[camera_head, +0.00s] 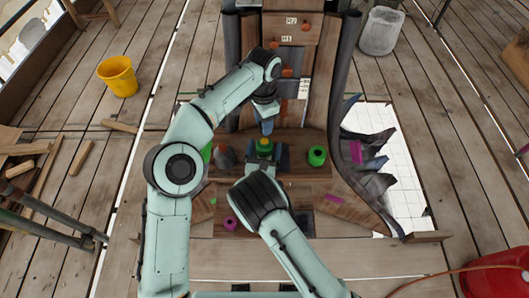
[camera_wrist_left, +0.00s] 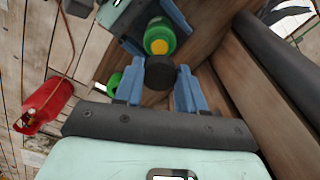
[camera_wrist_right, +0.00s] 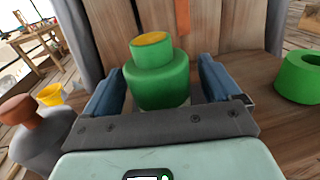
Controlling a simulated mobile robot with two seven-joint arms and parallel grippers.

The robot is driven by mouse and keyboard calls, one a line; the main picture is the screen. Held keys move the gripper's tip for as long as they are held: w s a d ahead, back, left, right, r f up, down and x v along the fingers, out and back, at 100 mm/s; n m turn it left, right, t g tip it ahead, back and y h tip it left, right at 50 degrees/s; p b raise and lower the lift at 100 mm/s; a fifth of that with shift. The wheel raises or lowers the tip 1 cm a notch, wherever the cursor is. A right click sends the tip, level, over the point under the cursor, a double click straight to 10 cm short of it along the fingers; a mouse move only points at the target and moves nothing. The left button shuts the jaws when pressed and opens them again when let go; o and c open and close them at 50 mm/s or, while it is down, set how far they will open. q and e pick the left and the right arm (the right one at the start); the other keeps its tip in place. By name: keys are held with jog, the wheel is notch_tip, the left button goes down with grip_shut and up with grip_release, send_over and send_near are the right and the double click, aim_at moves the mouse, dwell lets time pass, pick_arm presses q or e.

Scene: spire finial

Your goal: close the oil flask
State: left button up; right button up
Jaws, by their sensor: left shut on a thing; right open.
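The green oil flask (camera_head: 264,146) stands upright on the wooden bench; its neck shows a yellow-orange top. In the right wrist view the flask (camera_wrist_right: 157,80) is between the blue fingers of my right gripper (camera_wrist_right: 163,88), which is open around it. My left gripper (camera_head: 266,126) is behind the flask in the head view, shut on a short black cylinder, apparently the cap. In the left wrist view this black cylinder (camera_wrist_left: 159,73) is between the fingers, beside the flask's yellow top (camera_wrist_left: 159,46); I cannot tell the exact gap. The cap is not visible in the right wrist view.
A green ring-shaped piece (camera_head: 317,156) stands right of the flask. A grey vessel with an orange-brown top (camera_wrist_right: 38,135) stands left. A purple ring (camera_head: 231,222) lies in front. A tall wooden panel with orange knobs (camera_head: 287,72) rises behind. Dark jagged pieces (camera_head: 370,165) lie right.

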jog(key=c, duration=1.5)
pick_arm(q)
send_over(264, 142)
jog(key=shift+w+f, duration=0.1)
jog(key=shift+f, duration=2.4)
jog(key=shift+a+f, duration=0.1)
jog(key=shift+f, duration=0.8)
jog(key=shift+f, duration=0.55)
